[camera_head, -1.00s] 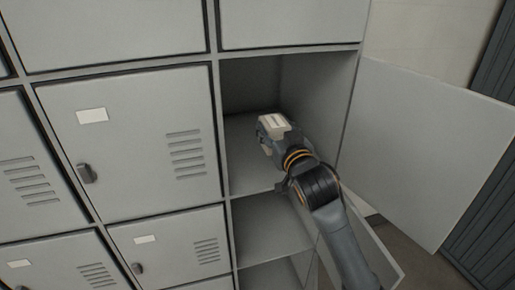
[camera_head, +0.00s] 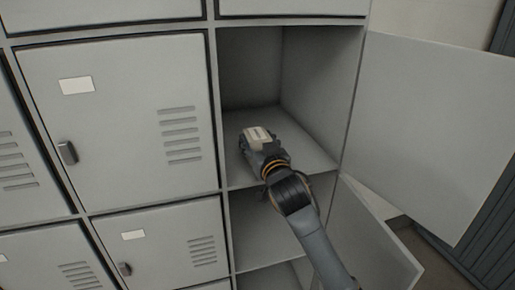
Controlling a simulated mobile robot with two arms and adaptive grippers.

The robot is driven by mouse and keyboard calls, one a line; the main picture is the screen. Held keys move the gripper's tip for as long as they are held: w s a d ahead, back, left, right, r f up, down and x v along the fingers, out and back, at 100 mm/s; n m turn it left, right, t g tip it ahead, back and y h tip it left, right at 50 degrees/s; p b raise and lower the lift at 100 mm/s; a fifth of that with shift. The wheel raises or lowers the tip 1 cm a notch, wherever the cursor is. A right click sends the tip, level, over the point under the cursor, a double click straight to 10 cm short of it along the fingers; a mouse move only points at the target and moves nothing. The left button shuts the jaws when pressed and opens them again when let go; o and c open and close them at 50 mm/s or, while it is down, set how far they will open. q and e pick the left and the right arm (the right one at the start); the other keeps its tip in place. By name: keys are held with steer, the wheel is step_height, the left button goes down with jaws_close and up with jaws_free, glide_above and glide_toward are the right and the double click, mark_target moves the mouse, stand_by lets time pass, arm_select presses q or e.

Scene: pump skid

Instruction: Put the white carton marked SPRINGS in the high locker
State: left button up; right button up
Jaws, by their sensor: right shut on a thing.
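The white carton (camera_head: 257,134) is small and pale with a label on its top; its marking is too small to read. My right gripper (camera_head: 258,146) is shut on it, and the fingers are mostly hidden by the wrist. Gripper and carton are at the front part of the open upper compartment of the high locker (camera_head: 290,123), over its floor. I cannot tell whether the carton touches the floor. The locker's door (camera_head: 435,130) stands wide open to the right. My left gripper is not in view.
Shut grey locker doors (camera_head: 120,130) stand to the left. Below is another open compartment (camera_head: 265,230) with its door (camera_head: 370,245) swung out, beside my right arm. The back and right of the upper compartment are clear.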

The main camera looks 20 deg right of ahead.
steer(key=shift+r, duration=0.15)
steer(key=o, duration=1.5)
steer(key=shift+f, duration=0.2)
steer(key=shift+s+r, duration=0.1)
steer(key=shift+r, duration=0.15)
steer(key=shift+s+f, duration=0.2)
steer(key=shift+s, duration=0.1)
steer(key=s+b, duration=0.1)
steer(key=s, duration=0.4)
steer(key=s+b, duration=0.2)
steer(key=s, duration=0.4)
steer(key=shift+s+d+r, duration=0.15)
steer(key=shift+s+d, duration=0.05)
